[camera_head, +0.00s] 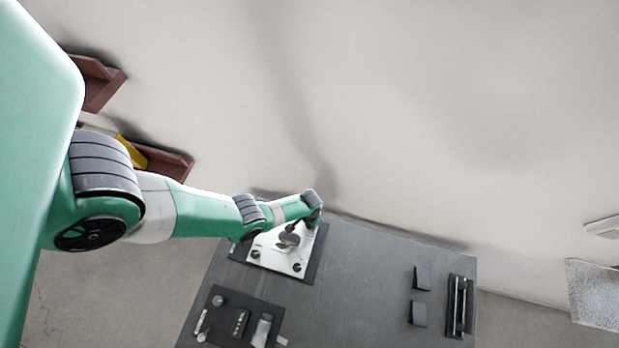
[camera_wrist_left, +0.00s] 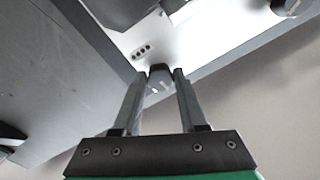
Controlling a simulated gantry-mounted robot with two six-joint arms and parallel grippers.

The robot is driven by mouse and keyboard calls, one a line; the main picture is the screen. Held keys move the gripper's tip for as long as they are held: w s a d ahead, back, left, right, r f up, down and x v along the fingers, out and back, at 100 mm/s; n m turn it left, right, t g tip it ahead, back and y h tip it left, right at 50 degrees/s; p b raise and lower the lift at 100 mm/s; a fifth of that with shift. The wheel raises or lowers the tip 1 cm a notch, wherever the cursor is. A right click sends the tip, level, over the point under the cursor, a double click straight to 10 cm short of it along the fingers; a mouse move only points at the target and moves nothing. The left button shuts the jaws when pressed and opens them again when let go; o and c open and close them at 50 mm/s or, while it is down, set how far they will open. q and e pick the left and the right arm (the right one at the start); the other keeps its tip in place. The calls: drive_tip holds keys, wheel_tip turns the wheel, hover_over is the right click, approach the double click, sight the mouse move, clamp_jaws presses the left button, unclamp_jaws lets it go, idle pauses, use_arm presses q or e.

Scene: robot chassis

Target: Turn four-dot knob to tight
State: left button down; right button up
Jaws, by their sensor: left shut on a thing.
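A white plate (camera_head: 274,262) on a dark panel carries several small dark knobs near its corners and a larger dark handle (camera_head: 288,238) in the middle. In the head view, my left gripper (camera_head: 308,222) is at the plate's back right corner, and my wrist mostly hides the knob there. My right gripper is not in view.
The grey chassis top (camera_head: 350,270) holds a dark switch panel (camera_head: 238,322) at front left, two dark wedges (camera_head: 421,278) and a slotted bar (camera_head: 457,305) at right. Brown trays (camera_head: 165,165) are at the left. The chassis middle is clear.

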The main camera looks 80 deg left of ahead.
use_arm(q)
drive_tip(key=m, duration=0.3)
drive_tip(key=shift+m, duration=0.4)
drive_tip(key=m, duration=0.3)
drive_tip(key=shift+m, duration=0.3)
drive_tip(key=m, duration=0.6)
drive_tip(key=shift+a, duration=0.1)
drive_tip(key=shift+m, duration=0.3)
drive_tip(key=shift+c, duration=2.2)
unclamp_jaws()
drive_tip(key=shift+r, duration=0.1)
